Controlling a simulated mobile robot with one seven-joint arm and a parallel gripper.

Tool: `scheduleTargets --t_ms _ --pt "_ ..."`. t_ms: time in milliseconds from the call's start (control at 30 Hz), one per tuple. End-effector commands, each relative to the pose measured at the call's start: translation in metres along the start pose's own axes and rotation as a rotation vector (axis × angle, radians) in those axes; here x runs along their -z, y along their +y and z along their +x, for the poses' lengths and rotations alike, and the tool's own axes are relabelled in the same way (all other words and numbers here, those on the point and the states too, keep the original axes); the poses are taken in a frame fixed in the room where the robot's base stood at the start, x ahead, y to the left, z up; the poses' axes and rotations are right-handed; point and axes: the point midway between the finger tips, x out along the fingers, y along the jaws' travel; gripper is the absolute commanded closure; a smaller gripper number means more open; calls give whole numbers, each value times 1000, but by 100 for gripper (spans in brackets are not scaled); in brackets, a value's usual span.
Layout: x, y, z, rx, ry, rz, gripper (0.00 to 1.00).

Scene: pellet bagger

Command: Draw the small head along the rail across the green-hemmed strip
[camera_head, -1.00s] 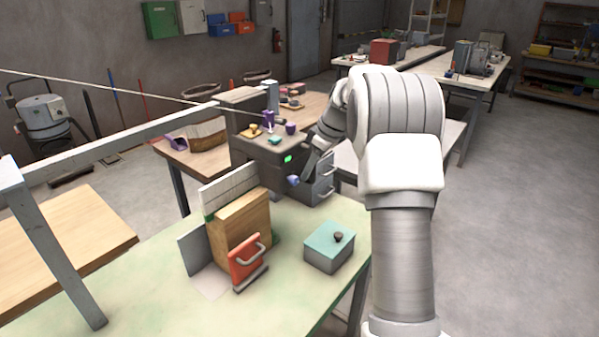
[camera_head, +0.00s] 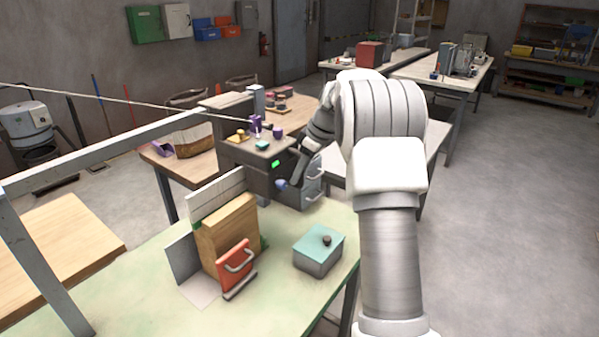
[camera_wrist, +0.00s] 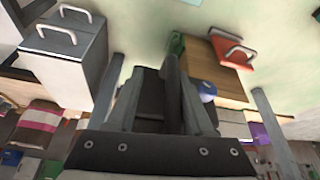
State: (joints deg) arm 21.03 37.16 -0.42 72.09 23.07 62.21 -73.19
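The dark grey machine (camera_head: 258,165) stands on the green-topped table and has a small lit green display (camera_head: 275,163). A small blue-purple knob (camera_head: 281,184) sticks out at its front, and a blue knob shows beside the right finger in the wrist view (camera_wrist: 208,90). I cannot tell whether it is the small head. My gripper (camera_head: 291,181) is close to the knob; the dark fingers (camera_wrist: 163,75) show in the wrist view, their gap unclear. A pale upright panel (camera_head: 215,195) with green at its lower edge stands behind the wooden block; I cannot identify the green-hemmed strip or rail for certain.
A wooden block with a red handled plate (camera_head: 235,266) and a grey box with a teal lid (camera_head: 318,252) stand on the green table (camera_head: 130,290). A grey metal frame (camera_head: 110,150) crosses at left. Purple and yellow small items sit atop the machine. Floor at right is clear.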

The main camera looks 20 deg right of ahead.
Motion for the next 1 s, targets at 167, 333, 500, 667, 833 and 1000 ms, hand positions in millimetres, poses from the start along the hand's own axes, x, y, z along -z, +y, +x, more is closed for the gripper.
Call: scheduleTargets --t_ms 167,333,500,667,833,1000 --pt "0 -1 1 3 -1 -1 50" --pt "1 -2 2 5 -1 -2 50" --pt "1 -2 -11 4 1 -2 50" --pt "1 -1 -43 1 2 -2 50" --pt "1 0 -86 0 1 -1 50" --pt "1 0 -126 1 1 -1 50"
